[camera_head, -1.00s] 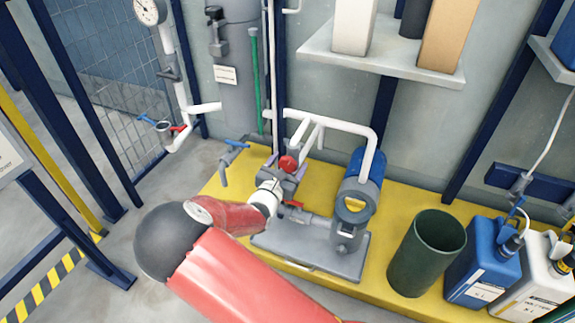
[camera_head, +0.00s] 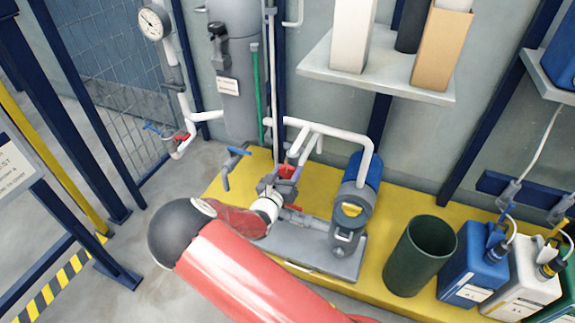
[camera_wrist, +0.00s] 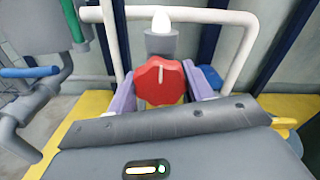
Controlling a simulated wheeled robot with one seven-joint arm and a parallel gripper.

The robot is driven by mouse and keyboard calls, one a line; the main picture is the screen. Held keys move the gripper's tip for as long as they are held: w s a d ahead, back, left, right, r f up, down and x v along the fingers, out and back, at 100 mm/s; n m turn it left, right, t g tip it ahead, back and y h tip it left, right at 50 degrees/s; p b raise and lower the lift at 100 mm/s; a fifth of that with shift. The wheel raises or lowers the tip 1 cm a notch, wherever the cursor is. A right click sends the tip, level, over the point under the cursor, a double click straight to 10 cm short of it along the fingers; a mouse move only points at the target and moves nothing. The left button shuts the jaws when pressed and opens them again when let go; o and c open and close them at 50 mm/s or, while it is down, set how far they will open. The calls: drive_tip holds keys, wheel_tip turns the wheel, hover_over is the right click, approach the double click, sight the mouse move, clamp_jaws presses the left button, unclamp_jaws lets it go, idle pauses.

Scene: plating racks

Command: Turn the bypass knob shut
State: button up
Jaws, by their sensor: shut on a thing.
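The red bypass knob (camera_wrist: 160,82) is lobed, with a pale line on its face that stands about upright. It sits on a grey valve body (camera_wrist: 160,43) with a white pipe end above. My gripper (camera_wrist: 161,92) has its purple fingers on the left and right of the knob and is shut on it. In the head view the knob (camera_head: 288,171) shows only partly, behind my gripper (camera_head: 281,178). The finger contact points are partly hidden by the knob's lobes.
White pipes (camera_head: 330,129) arch over the valve to a blue pump (camera_head: 361,178) on a grey base. A blue-handled valve (camera_head: 232,165) stands left. A dark green bin (camera_head: 421,255) and blue jug (camera_head: 474,272) are on the right. A shelf (camera_head: 376,73) hangs above.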

idle(0.3)
drive_tip(key=o, duration=1)
drive_tip(key=v, duration=0.7)
drive_tip(key=shift+s+a, duration=0.15)
drive_tip(key=shift+s, duration=0.2)
